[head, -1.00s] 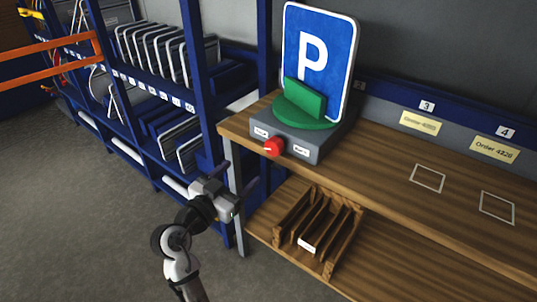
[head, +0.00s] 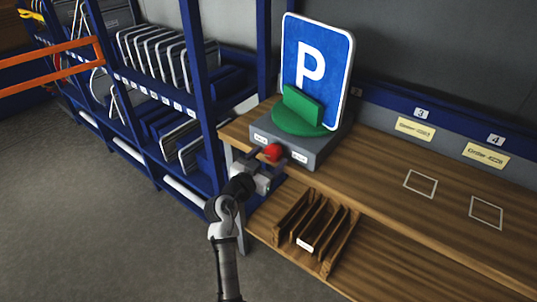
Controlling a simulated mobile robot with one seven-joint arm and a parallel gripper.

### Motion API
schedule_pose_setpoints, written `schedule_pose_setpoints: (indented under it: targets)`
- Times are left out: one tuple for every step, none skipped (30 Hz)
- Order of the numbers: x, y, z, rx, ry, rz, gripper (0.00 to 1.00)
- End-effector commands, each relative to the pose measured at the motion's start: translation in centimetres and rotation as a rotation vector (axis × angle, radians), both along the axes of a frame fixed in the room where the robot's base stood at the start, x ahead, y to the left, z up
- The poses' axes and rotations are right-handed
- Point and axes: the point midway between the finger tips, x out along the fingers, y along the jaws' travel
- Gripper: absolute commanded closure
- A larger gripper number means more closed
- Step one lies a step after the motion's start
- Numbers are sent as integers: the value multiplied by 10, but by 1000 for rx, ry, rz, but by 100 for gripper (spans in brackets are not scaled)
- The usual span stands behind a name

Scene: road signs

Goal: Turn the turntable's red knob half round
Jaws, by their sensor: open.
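The red knob (head: 272,152) is on the front face of the turntable's grey base (head: 311,151). A green round plate (head: 299,122) with a green block (head: 303,103) sits on top of the base. A blue parking sign (head: 316,70) with a white P stands upright at the block. My gripper (head: 265,160) is open at the front of the base, with its fingers close around or beside the knob. I cannot tell whether they touch it. The gripper's body hides the table edge below the knob.
The wooden bench (head: 375,175) has two white outlined squares (head: 421,184) to the right. A slotted wooden rack (head: 318,231) sits on the lower shelf. A blue shelf unit (head: 200,90) with several signs stands at left. The grey floor (head: 90,220) is clear.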

Motion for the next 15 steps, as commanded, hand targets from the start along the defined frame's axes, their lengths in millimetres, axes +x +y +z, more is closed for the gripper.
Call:
schedule_pose_setpoints:
  targets:
    - [2, -1, 0, 1, 1, 0, 31]
    - [3, -1, 0, 0, 1, 1, 31]
    - [4, -2, 0, 0, 0, 1, 31]
    - [4, -2, 0, 0, 0, 1, 31]
    - [4, -2, 0, 0, 0, 2, 31]
    - [4, -2, -1, 0, 0, 2, 31]
    - [4, -2, -1, 0, 0, 1, 31]
    - [4, -2, -1, 0, 0, 1, 31]
    - [4, -2, -1, -1, 0, 1, 31]
    - [4, -2, -1, -1, 0, 1, 31]
    - [4, -2, -1, -1, 0, 1, 35]
    - [4, -2, 0, -1, 0, 1, 40]
    - [4, -2, 0, -1, 0, 1, 44]
    - [4, -2, 0, -1, 0, 1, 48]
    - [4, -2, 0, -1, 0, 1, 53]
